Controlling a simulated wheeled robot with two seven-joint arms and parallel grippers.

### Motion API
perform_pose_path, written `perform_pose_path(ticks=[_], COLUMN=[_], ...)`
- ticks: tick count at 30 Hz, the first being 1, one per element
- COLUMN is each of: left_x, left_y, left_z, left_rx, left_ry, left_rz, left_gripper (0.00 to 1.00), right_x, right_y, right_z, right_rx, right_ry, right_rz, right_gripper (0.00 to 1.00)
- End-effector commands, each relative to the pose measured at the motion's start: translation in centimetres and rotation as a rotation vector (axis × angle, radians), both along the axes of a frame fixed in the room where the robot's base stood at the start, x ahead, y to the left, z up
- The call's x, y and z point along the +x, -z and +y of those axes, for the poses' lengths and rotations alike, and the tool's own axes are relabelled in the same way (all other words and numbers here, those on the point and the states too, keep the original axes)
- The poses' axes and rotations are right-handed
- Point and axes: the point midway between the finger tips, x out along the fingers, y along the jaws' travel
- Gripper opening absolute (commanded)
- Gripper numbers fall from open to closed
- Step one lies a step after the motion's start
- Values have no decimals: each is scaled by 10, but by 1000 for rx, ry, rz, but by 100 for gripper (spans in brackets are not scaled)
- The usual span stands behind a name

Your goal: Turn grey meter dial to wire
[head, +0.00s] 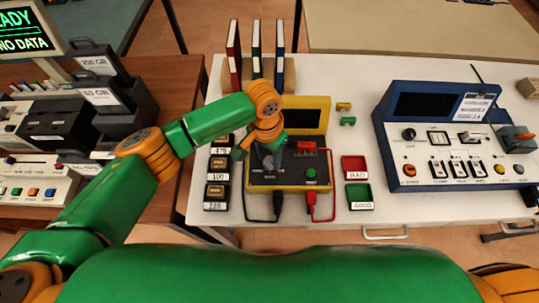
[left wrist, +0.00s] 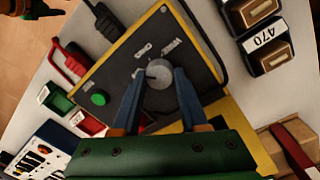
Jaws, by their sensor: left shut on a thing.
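The yellow-edged meter (head: 291,183) stands on the white table with a dark face and a raised lid. Its round grey dial (left wrist: 158,73) shows in the left wrist view, with small white labels beside it; one seems to read WIRE (left wrist: 172,47). My left gripper (head: 268,164) reaches down over the left part of the meter. In the left wrist view its two blue fingers (left wrist: 157,82) are at either side of the dial and shut on it. Exactly where the dial points is hard to tell.
A green button (head: 311,173) and red part (head: 306,148) are on the meter. Black and red leads run from its front. Labelled trays (head: 216,197) stand left, BAD (head: 354,167) and GOOD (head: 359,196) trays right. A blue instrument (head: 455,137) stands farther right; books (head: 256,55) behind.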

Motion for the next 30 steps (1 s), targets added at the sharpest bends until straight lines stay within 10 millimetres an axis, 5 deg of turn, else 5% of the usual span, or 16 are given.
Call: perform_pose_path(ticks=[11, 30], left_x=[0, 0], left_y=[-2, -1], left_z=[-1, -3], left_rx=[-4, -3], left_ry=[185, 790], left_rz=[0, 0], left_gripper=[0, 0], right_x=[0, 0], right_y=[-11, -24], right_z=[0, 1], right_rx=[1, 2], right_ry=[0, 0], right_rz=[0, 0], right_gripper=[50, 50])
